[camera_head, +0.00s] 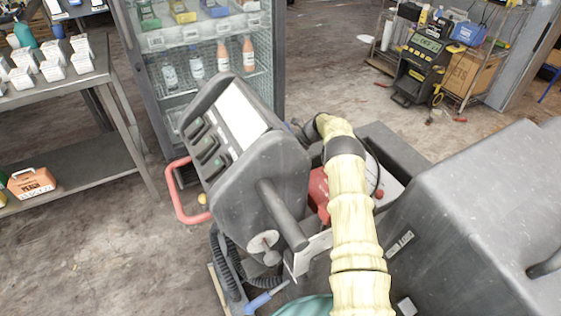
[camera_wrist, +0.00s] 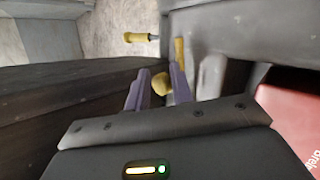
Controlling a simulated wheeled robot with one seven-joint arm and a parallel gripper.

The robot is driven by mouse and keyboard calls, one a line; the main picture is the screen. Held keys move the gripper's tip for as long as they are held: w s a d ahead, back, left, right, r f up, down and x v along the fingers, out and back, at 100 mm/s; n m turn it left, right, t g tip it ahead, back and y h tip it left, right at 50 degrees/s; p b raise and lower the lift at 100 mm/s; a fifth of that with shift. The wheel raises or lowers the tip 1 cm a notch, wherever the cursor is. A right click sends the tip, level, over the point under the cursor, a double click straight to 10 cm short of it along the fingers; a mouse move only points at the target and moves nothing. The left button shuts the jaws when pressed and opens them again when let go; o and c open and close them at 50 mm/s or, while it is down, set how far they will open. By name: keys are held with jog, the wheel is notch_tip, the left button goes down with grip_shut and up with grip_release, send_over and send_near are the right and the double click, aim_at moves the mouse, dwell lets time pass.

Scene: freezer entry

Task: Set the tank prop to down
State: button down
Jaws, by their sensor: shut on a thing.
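A grey floor machine (camera_head: 265,150) fills the middle of the head view, with its control console tilted up. My arm in its cream sleeve reaches over it, and the fingers are hidden there. In the wrist view my gripper (camera_wrist: 157,90) has its two purple fingers closed around a rounded yellow knob (camera_wrist: 160,83). The knob may be the end of the tank prop; its rod is hidden. A yellow upright piece (camera_wrist: 179,52) stands just beyond the right finger. A yellow-handled rod (camera_wrist: 140,38) lies farther off. I cannot tell whether the prop is up or down.
Dark machine walls lie close on both sides of my fingers. A red box (camera_wrist: 293,122) sits at right in the wrist view. A glass-front cooler (camera_head: 205,60), a metal table (camera_head: 75,85) and a cluttered cart (camera_head: 440,60) stand behind. Open floor lies between cooler and cart.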

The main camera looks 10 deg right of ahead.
jog(key=c, duration=1.2)
grip_release()
jog(key=shift+f, duration=0.35)
jog(key=shift+r, duration=0.1)
jog(key=v, duration=1.2)
jog(key=shift+s, duration=0.1)
